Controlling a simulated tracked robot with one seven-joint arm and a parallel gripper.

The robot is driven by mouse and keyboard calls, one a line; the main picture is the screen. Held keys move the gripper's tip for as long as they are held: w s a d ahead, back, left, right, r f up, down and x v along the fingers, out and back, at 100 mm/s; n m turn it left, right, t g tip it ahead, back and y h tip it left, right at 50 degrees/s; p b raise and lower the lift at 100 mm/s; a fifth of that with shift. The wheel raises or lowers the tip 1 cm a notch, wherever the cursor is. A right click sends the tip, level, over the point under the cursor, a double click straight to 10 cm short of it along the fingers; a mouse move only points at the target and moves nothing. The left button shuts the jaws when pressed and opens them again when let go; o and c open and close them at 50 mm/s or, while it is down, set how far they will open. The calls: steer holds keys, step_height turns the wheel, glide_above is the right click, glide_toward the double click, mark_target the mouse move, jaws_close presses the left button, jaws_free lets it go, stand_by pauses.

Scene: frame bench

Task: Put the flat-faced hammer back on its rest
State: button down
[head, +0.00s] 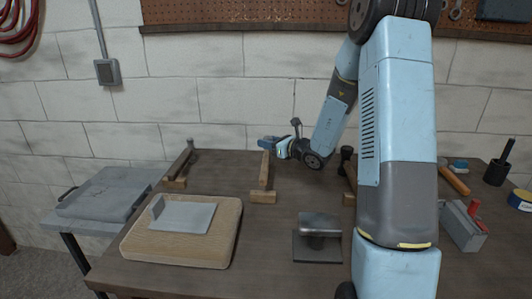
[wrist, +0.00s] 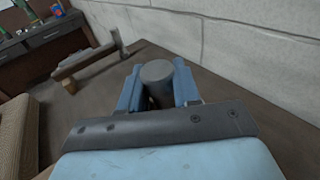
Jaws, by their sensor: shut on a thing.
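My gripper (head: 270,143) is above the back of the bench, near the wall, with its blue fingers pointing left. In the wrist view, the fingers (wrist: 157,88) are shut on a grey round piece (wrist: 157,72), which looks like the flat-faced hammer's head. In the head view, a wooden handle (head: 264,170) runs from below the fingers towards a wooden block (head: 262,197), apparently its rest. The fingers hide the head there. I cannot tell whether the handle touches the block.
A similar hammer (head: 188,150) with a block is at left, also in the wrist view (wrist: 85,65). Another, dark-headed hammer (head: 346,153) is at right, partly behind my arm. In front are a wooden board (head: 225,235) with a metal plate and a dark metal block (head: 318,250).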

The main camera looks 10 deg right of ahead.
steer(key=shift+w+f, duration=0.6)
steer(key=shift+f, duration=1.55)
steer(key=c, duration=0.8)
jaws_free()
steer(key=shift+s, duration=0.1)
